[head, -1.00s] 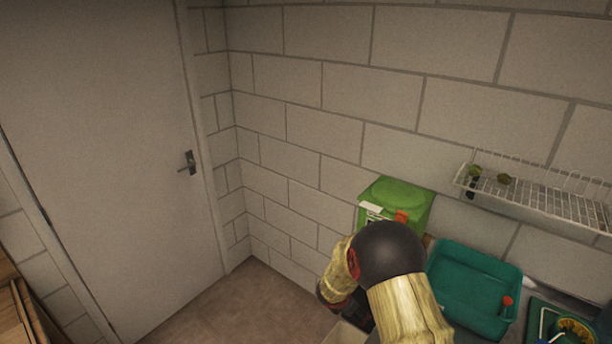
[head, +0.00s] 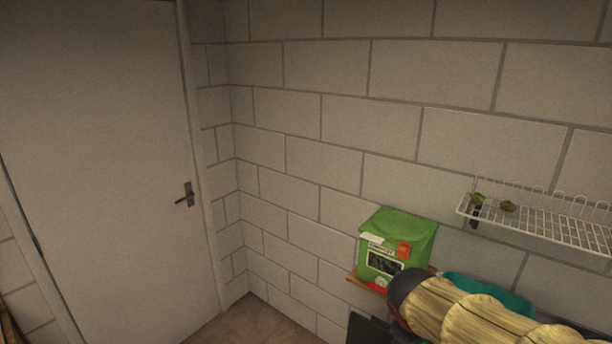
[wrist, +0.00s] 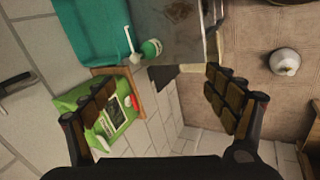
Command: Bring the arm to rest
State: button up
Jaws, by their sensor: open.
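My gripper (wrist: 165,100) is open in the wrist view, its two dark segmented fingers spread wide with nothing between them. The left finger overlaps the green bag in that picture; whether they touch cannot be told. In the head view my arm, in a pale yellow sleeve with a dark joint, reaches in from the bottom right corner, low in front of the wall. The fingers cannot be made out clearly there.
A green bag (head: 398,236) stands on a small wooden shelf (head: 367,283) against the block wall. A teal tray (head: 494,289) is partly hidden behind my arm. A wire rack (head: 545,217) with small green plants hangs at right. A closed door (head: 95,170) stands left.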

jog(key=s+a+r+m+y+b, duration=0.1)
jog(key=s+m, duration=0.3)
jog(key=s, duration=0.5)
jog(key=s+a+r+m+t+y+b, duration=0.1)
jog(key=s+a+m, duration=0.3)
jog(key=s, duration=0.5)
jog(key=shift+r+y, duration=0.55)
jog(key=shift+y, duration=0.25)
